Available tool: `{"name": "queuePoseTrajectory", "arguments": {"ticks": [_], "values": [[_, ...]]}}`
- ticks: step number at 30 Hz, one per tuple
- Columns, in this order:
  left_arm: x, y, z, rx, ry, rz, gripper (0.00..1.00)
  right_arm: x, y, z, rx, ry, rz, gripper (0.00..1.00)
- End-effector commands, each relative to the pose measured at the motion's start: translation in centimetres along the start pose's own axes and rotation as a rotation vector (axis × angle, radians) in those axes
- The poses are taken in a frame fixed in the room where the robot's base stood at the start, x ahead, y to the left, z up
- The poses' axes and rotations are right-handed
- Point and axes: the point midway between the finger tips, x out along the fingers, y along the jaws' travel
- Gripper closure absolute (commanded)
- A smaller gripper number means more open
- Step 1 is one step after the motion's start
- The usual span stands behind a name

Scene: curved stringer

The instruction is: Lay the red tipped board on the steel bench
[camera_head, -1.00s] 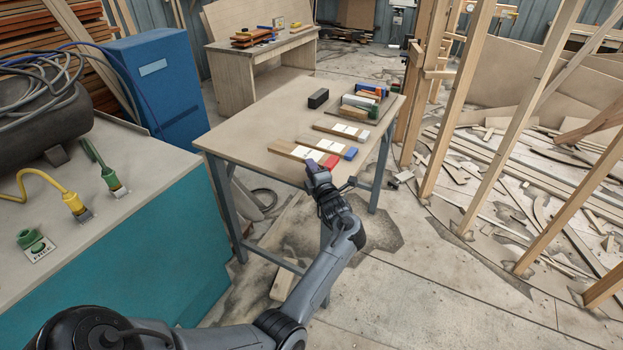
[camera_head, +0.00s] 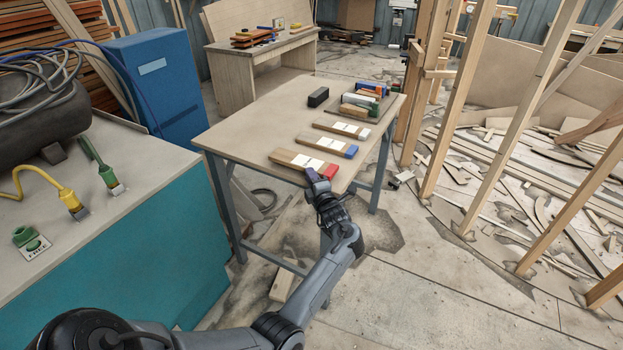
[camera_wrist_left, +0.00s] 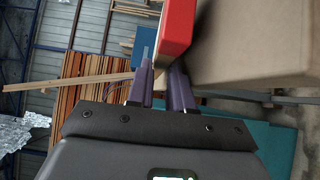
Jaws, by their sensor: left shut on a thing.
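The red tipped board (camera_head: 297,161) is pale wood with a white patch and a red end, close to the front edge of the metal-legged table (camera_head: 240,125). My left gripper (camera_head: 317,178) is shut on its red end, which shows large at the fingertips in the left wrist view (camera_wrist_left: 178,28). I cannot tell whether the board touches the tabletop. No surface is labelled as the steel bench; a teal-sided bench (camera_head: 150,172) stands at the left. My right gripper is not in view.
A blue tipped board (camera_head: 322,144) and a pale-ended board (camera_head: 340,129) lie behind it. A black block (camera_head: 318,97) and several coloured items sit further back. The table's left part is clear.

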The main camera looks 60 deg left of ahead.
Motion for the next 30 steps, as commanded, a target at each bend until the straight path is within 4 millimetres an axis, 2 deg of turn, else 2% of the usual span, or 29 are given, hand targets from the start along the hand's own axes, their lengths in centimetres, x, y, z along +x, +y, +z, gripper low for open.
{"name": "queuePoseTrajectory", "arguments": {"ticks": [5,6,10,25,30], "values": [[0.01,0.00,0.02,-0.001,0.000,0.002,1.00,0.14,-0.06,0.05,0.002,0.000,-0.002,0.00],[-0.01,-0.11,0.01,0.000,0.000,0.000,0.73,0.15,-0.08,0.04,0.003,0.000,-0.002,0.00],[-0.02,-0.18,0.01,0.000,0.000,-0.001,0.54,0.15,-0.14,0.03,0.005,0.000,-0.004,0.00],[-0.08,-0.70,-0.04,0.007,-0.001,-0.010,0.54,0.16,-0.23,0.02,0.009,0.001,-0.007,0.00],[-0.07,-0.05,-0.04,0.008,-0.002,-0.010,0.54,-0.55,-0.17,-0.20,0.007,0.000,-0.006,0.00]]}}
